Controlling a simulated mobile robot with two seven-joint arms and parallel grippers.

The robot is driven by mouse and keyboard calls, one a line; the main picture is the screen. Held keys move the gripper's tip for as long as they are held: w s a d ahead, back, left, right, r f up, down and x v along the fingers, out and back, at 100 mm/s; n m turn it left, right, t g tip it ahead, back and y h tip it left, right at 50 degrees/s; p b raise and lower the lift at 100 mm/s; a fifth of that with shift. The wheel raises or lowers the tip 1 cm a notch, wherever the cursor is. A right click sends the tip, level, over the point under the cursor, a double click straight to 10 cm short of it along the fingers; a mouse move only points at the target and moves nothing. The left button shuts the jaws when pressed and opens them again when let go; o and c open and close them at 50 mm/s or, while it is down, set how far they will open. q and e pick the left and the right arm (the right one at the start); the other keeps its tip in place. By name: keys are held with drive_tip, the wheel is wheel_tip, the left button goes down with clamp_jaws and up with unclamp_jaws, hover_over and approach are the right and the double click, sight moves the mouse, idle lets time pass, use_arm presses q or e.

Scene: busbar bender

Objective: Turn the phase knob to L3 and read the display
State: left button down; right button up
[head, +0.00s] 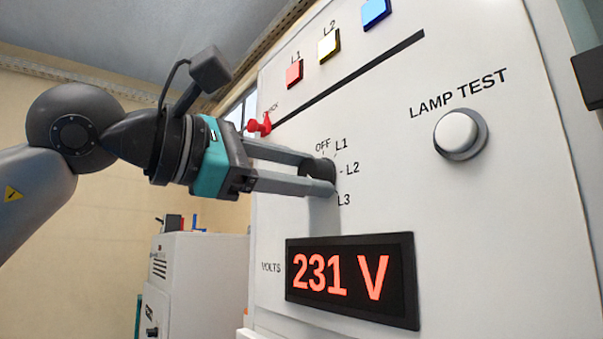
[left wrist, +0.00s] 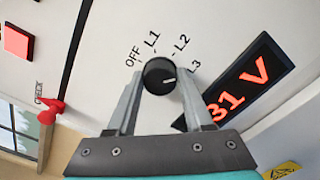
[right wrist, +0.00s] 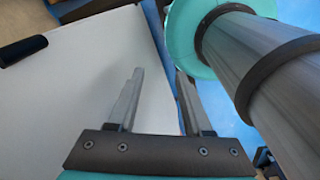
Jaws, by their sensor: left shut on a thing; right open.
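The phase knob (left wrist: 158,74) is a round black knob on the white panel, ringed by the labels OFF, L1, L2 and L3. My left gripper (head: 320,174) is shut on it, one finger on each side. In the left wrist view its white mark points right, roughly toward L3; the exact alignment is hard to tell. In the head view the fingers largely hide the knob. The display (head: 350,280) below it, marked VOLTS, reads 231 V in red. My right gripper (right wrist: 160,82) is open and empty, away from the knob.
A red lamp (head: 294,74), a yellow lamp (head: 328,45) and a blue lamp (head: 375,12) sit above. A red CHECK part (head: 260,125) sticks out at the panel's left. The white LAMP TEST button (head: 460,134) is at the right. A grey cabinet (head: 205,275) stands behind.

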use_arm(q)
drive_tip(key=shift+m, duration=0.5)
drive_tip(key=shift+c, duration=1.5)
unclamp_jaws()
drive_tip(key=shift+s+a, duration=0.3)
drive_tip(key=shift+a, duration=0.15)
drive_tip(key=b+v, duration=0.3)
drive_tip(key=v, duration=1.1)
drive_tip(key=shift+b, duration=0.3)
